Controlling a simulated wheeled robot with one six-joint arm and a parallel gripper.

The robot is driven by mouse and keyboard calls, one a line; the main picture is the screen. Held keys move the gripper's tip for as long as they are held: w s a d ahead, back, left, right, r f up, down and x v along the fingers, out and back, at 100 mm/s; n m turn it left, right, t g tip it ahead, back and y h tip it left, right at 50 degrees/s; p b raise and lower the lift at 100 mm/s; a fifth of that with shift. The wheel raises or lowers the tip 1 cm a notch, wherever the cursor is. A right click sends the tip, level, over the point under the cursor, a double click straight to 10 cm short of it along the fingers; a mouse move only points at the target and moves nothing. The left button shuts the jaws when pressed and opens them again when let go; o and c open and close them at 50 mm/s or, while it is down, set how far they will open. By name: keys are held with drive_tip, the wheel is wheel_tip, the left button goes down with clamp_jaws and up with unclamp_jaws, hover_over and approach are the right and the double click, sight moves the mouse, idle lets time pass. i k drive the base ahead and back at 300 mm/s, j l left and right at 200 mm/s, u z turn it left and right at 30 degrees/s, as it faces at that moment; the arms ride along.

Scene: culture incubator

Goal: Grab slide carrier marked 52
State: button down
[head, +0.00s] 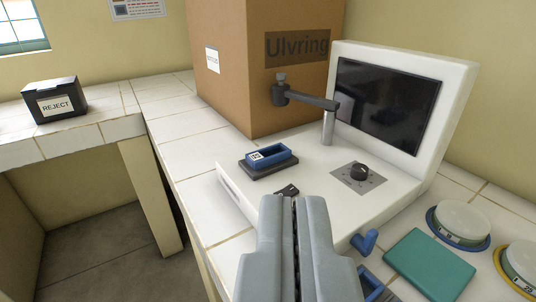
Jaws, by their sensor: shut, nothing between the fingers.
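A blue slide carrier (272,158) sits on a dark pad on the white instrument (238,178). A small white label is on its left end, but its number is too small to read surely. My gripper (293,203) is shut and empty, pointing forward over the instrument's front part. It is in front of and apart from the carrier, which is slightly to the left of the fingertips in the picture.
The instrument has a dark screen (388,105), a knob (358,172) and a jointed arm (312,99). A cardboard box (225,60) stands behind. A teal pad (430,265) and round white-lidded dishes (463,219) lie right. A black REJECT box (54,87) stands left.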

sight(259, 159)
drive_tip(key=i+j+z, duration=0.2)
drive_tip(key=j, duration=0.2)
drive_tip(key=j+z, duration=0.2)
drive_tip(key=j, duration=0.2)
drive_tip(key=i+j+z, duration=0.2)
drive_tip(key=j, duration=0.2)
drive_tip(key=k, duration=0.1)
